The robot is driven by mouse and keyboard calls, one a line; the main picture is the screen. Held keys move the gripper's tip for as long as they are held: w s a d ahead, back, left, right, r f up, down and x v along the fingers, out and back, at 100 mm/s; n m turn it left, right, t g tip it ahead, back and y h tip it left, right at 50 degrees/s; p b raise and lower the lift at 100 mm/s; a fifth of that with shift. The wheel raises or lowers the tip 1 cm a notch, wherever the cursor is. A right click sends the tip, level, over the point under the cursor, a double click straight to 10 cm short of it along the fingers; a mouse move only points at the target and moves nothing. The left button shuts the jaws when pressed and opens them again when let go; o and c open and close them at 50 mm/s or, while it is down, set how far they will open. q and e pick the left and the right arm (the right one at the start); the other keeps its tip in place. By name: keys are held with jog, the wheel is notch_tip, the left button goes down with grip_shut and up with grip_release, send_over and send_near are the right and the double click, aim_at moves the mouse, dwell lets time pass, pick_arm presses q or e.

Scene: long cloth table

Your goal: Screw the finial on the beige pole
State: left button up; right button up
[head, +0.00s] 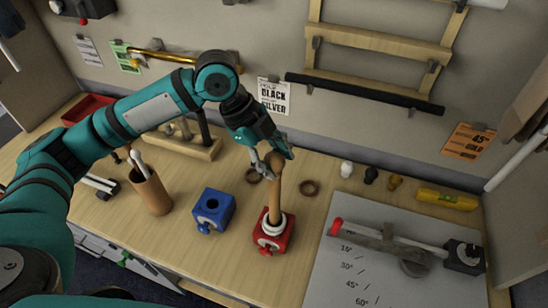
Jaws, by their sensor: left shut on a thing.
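The beige pole (277,200) stands nearly upright in a red block-shaped holder (267,241), with a pale ring around its foot. A brown rounded piece, which looks like the finial (276,159), is at the pole's top end. My left gripper (272,161) reaches down from above and is shut on this piece. The fingers partly hide where piece and pole meet, so I cannot tell whether the finial is seated. My right gripper is not in view.
A blue holder (212,210) and a brown cup (151,192) stand left of the pole. White (346,169), black (371,175) and gold (395,182) small pieces stand behind right. A brown ring (310,187) lies nearby. A grey angle-marked board (335,262) covers the right side.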

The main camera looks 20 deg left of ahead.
pick_arm(q)
jog(key=m+g, duration=0.2)
jog(key=m, duration=0.2)
jog(key=shift+d+m, duration=0.1)
jog(key=shift+m, duration=0.2)
jog(key=m+g, duration=0.2)
jog(key=m, duration=0.2)
jog(key=shift+m+y, duration=0.4)
jog(key=m+g+y, duration=0.1)
jog(key=m, duration=0.2)
jog(key=m+y, duration=0.1)
jog(key=m, duration=0.3)
jog(key=shift+g+y, duration=0.4)
jog(key=o, duration=1.1)
jog(key=shift+s, duration=0.1)
jog(key=shift+o, duration=0.2)
jog(key=shift+w, duration=0.2)
